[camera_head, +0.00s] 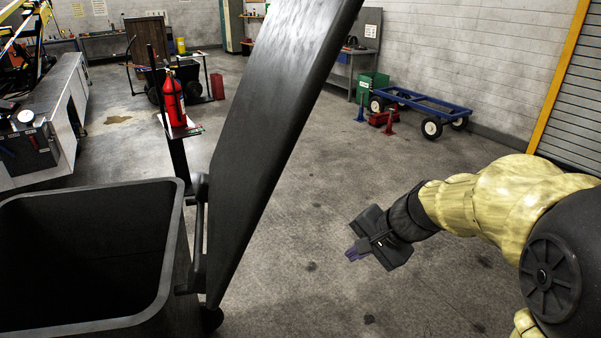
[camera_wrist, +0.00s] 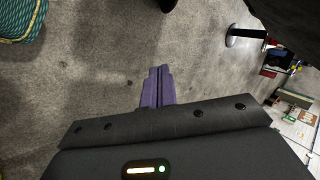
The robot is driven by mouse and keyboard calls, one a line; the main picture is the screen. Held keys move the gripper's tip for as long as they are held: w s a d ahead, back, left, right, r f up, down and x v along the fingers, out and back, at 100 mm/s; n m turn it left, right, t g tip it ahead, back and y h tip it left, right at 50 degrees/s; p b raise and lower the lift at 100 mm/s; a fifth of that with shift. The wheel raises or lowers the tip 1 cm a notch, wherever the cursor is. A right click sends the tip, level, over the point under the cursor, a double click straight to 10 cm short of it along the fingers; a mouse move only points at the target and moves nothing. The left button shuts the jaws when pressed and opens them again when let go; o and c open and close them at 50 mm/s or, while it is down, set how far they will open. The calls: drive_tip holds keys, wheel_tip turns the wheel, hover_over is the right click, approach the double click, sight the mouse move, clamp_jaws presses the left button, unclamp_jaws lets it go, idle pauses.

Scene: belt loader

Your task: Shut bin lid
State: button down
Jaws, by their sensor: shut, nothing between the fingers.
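A dark grey bin (camera_head: 90,250) with a paler rim stands at the lower left in the head view, and its inside looks dark and empty. Its lid (camera_head: 275,110) is open, tilted up steeply along the bin's right side by the hinge. My gripper (camera_head: 354,254) is shut and empty, out to the right of the lid and apart from it, over bare floor. The purple fingers (camera_wrist: 158,88) lie together in the wrist view, pointing at the floor. The lid cannot be made out for certain in the wrist view.
A red fire extinguisher (camera_head: 174,99) on a stand is behind the bin. A blue cart (camera_head: 425,105) stands at the back right by the wall, with a green crate (camera_head: 373,84) beside it. A workbench (camera_head: 65,110) is at the left.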

drive_tip(key=w+a+r+m+t+y+b, duration=0.25)
drive_tip(key=w+r+t+y+b, duration=0.55)
drive_tip(key=b, duration=1.1)
drive_tip(key=d+r+y+b, duration=0.1)
drive_tip(key=r+y+b, duration=0.2)
drive_tip(key=d+r+y+b, duration=0.1)
drive_tip(key=r+y, duration=0.1)
drive_tip(key=shift+w+d+g, duration=0.3)
drive_tip(key=shift+w+g, duration=0.05)
drive_tip(key=shift+g, duration=0.05)
drive_tip(key=shift+a, duration=0.1)
drive_tip(key=s+a+x, duration=0.1)
drive_tip(key=s+x, duration=0.1)
drive_tip(key=x, duration=1)
drive_tip(key=shift+a+r, duration=0.35)
drive_tip(key=shift+r, duration=0.1)
drive_tip(key=shift+r+p, duration=0.1)
drive_tip(key=shift+p, duration=0.25)
